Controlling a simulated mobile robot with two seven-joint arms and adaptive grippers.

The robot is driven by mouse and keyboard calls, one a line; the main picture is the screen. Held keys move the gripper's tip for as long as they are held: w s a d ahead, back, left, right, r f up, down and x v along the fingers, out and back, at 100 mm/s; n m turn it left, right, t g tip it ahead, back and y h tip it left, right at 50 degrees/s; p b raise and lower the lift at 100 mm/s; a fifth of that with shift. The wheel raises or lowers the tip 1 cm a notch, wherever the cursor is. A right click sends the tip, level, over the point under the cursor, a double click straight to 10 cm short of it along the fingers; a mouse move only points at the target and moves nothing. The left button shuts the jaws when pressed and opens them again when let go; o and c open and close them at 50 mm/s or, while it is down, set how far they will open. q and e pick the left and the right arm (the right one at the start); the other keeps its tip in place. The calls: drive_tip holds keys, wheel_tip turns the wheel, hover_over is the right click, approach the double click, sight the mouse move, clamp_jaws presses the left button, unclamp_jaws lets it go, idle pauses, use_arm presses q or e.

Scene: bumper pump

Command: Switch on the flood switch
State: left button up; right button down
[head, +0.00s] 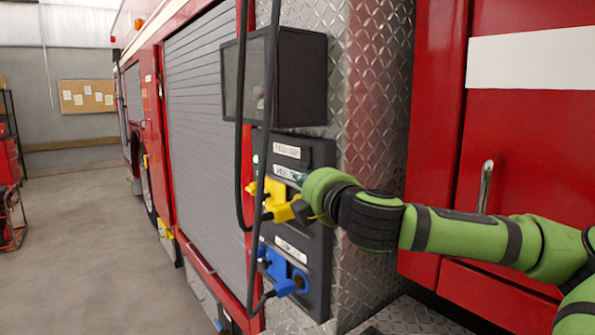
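A dark control panel (318,160) is mounted on the side of the red fire truck, on a diamond-plate metal face. It has white labels (287,151) whose text is too small to read. A small pale spot shows at the panel's left edge beside the upper label; I cannot tell whether it is a switch. The flood switch cannot be clearly made out. My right gripper (299,179) reaches in from the right, with its tip at the panel just below the upper labels. My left gripper is out of view.
A dark screen box (299,80) juts out above. A silver door handle (485,187) is at right.

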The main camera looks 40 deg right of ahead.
sight(305, 157)
drive_tip(key=w+d+p, duration=0.2)
drive_tip(key=w+p, duration=0.1)
drive_tip(key=w+d+p, duration=0.3)
drive_tip(key=w+d+f+p, duration=0.1)
drive_tip(key=w+d+p, duration=0.1)
drive_tip(key=w+p, duration=0.1)
drive_tip(key=shift+d, duration=0.2)
idle(0.9)
drive_tip(key=shift+w, duration=0.1)
